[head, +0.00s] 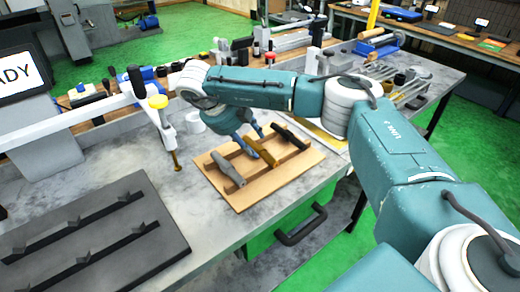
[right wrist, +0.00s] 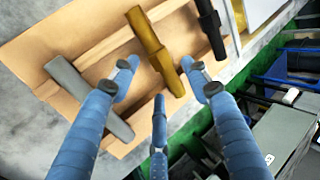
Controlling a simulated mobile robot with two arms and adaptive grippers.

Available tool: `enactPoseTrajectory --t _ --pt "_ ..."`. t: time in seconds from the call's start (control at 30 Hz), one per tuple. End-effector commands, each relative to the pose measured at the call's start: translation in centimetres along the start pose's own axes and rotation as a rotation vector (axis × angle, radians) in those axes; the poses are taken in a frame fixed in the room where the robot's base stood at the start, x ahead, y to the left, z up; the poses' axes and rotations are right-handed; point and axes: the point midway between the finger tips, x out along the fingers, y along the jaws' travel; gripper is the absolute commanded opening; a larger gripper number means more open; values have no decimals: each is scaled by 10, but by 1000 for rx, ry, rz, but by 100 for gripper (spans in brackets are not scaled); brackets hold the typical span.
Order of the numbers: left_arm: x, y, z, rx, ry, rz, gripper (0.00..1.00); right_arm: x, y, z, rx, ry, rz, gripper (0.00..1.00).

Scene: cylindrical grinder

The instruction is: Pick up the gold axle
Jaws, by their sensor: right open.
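The gold axle (head: 262,152) lies in the middle of a wooden rack (head: 243,199), between a grey axle (head: 228,171) on its left and a black axle (head: 291,136) on its right. My right gripper (head: 246,145) is over the rack beside the gold axle. In the right wrist view, the gold axle (right wrist: 152,43) runs between the open blue fingers of my right gripper (right wrist: 160,73), with no finger closed on it. The grey axle (right wrist: 86,98) passes partly behind the left finger. My left gripper is not in view.
A dark ribbed tray (head: 150,250) lies at the left front of the grey bench. Tools (head: 395,85) lie at the right back. A green drawer with a dark handle (head: 300,225) is below the bench edge.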

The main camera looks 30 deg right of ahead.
Motion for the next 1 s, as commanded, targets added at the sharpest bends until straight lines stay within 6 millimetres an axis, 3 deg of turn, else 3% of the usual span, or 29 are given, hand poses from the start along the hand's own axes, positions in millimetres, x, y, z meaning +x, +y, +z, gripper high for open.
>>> enactPoseTrajectory --t 0.4,0.67,0.7,0.93,1.0 --pt "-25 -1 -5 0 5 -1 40 49 3 2 0 0 0 47" --pt "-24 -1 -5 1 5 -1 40 54 4 2 0 -2 0 47" --pt "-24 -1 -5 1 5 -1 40 54 4 2 0 -2 0 45" --pt "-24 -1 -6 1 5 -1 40 54 5 2 -1 -2 2 0" --pt "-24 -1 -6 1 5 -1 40 54 5 2 -2 -2 2 0"
